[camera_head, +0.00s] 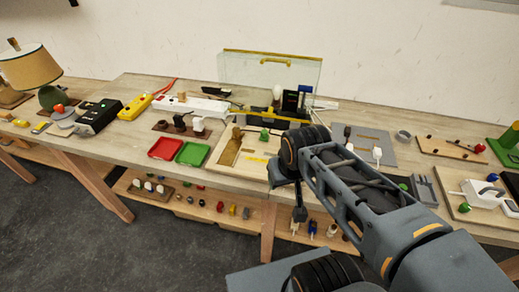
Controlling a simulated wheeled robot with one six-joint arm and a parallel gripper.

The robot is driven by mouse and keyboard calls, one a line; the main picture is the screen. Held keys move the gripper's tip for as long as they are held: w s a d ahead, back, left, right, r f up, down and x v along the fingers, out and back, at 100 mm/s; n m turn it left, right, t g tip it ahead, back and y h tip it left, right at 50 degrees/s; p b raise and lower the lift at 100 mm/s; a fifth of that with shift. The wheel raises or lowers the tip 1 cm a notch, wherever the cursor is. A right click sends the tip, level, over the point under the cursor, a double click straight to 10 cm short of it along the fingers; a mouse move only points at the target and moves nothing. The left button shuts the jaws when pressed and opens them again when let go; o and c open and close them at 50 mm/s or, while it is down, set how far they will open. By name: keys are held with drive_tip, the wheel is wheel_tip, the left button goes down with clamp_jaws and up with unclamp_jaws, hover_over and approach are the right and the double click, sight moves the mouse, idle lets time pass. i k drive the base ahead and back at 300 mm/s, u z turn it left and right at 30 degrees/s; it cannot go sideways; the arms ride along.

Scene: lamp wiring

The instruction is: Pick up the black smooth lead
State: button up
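I cannot clearly pick out the black smooth lead. A dark thin item (216,92) lies behind the white power strip (190,104), and a dark plug-like piece (180,122) sits in a brown holder (163,126); neither is clear enough to call the lead. My arm reaches in from the lower right to the bench's front edge. My gripper (299,213) seems to hang below the wrist in front of the bench, small and dark. I cannot see its fingers well enough to tell whether it is open. My arm hides part of the bench.
Red (166,148) and green (193,153) trays lie near the front edge of the bench (115,143). A lamp (30,68), a black box (98,117) and a yellow strip (135,107) stand left. A clear panel (268,72) stands behind. The lower shelf holds several small parts.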

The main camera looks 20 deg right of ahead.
sight(348, 129)
drive_tip(key=u, duration=1.8)
drive_tip(key=k, duration=1.1)
drive_tip(key=z, duration=1.75)
drive_tip(key=i, duration=0.5)
drive_tip(key=z, duration=0.05)
